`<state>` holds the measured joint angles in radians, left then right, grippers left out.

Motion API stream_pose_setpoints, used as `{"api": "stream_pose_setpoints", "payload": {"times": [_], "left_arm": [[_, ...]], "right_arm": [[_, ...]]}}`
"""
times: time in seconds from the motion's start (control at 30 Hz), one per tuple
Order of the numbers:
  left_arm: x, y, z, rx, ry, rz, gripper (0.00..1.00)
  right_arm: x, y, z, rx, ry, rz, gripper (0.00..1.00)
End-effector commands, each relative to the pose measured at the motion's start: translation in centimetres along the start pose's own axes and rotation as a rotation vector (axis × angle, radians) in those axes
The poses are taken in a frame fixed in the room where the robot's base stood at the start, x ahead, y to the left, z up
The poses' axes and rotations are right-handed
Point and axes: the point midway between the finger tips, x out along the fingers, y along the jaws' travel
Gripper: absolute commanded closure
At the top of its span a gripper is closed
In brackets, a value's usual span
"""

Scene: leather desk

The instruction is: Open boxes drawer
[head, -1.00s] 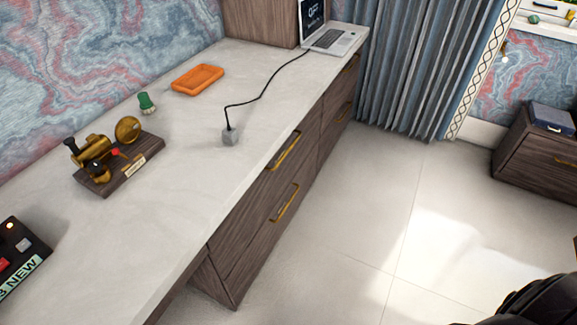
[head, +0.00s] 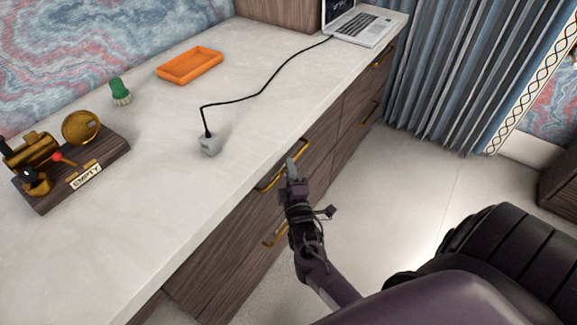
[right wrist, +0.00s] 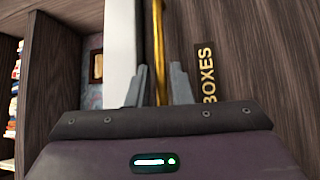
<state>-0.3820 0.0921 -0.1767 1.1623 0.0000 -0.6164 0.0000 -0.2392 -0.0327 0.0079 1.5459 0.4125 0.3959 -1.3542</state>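The drawer (right wrist: 240,50) has a dark wood front with a gold BOXES label (right wrist: 206,75) and looks shut. Its gold bar handle (right wrist: 159,45) runs between the two grey fingertips of my right gripper (right wrist: 160,85) in the right wrist view. The fingers stand apart, one on each side of the bar, with gaps visible, so the gripper looks open around it. In the head view my right gripper (head: 291,170) is at the upper front handle (head: 267,184), just below the counter edge, and partly hides it. My left gripper is not in view.
A lower handle (head: 272,237) sits under the drawer, close to my right arm. The pale counter (head: 150,200) holds a brass device (head: 75,150), green item (head: 120,90), orange tray (head: 190,65), grey cube with a cable (head: 210,144) and laptop (head: 362,27). Floor is clear right of the cabinet.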

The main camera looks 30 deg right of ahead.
Motion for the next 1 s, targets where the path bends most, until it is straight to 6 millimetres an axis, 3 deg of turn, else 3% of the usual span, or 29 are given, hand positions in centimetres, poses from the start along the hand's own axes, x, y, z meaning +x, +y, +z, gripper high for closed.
{"api": "stream_pose_setpoints", "payload": {"times": [0.13,0.43,0.6,1.0], "left_arm": [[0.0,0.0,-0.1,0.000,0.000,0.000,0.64],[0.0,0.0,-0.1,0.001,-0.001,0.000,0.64],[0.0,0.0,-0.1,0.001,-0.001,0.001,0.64],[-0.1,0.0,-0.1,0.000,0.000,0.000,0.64]], "right_arm": [[1.4,0.0,0.0,0.000,0.000,0.000,0.80],[1.8,-0.1,0.0,0.001,0.000,-0.002,0.80],[1.7,-0.1,0.0,0.001,0.000,-0.002,1.00],[1.7,-0.1,0.1,0.001,0.000,-0.003,1.00]]}}
